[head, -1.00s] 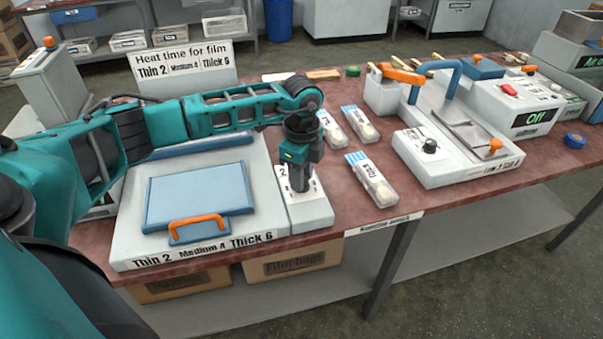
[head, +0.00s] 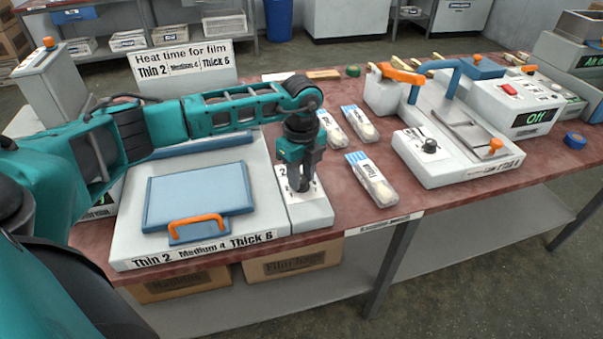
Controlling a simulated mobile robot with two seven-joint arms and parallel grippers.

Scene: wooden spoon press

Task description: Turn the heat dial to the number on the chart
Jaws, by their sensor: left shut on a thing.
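My left gripper (head: 301,187) points straight down over the narrow white panel (head: 312,212) at the right of the flat press. It is shut on the heat dial, which is mostly hidden by the fingers. A "2" shows on the panel's scale just left of the gripper; the other numbers and the pointer are hidden. The chart (head: 182,65) stands behind the press and reads "Heat time for film", Thin 2, Medium 4, Thick 6. The press (head: 125,238) carries the same words on its front edge. My right gripper is not in view.
Three clear film packs (head: 372,180) lie right of the panel. A white sealing machine (head: 455,170) with a black knob (head: 430,146) stands further right, beside a box with a lit green display (head: 531,117). Blue tape (head: 575,140) lies near the right edge.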

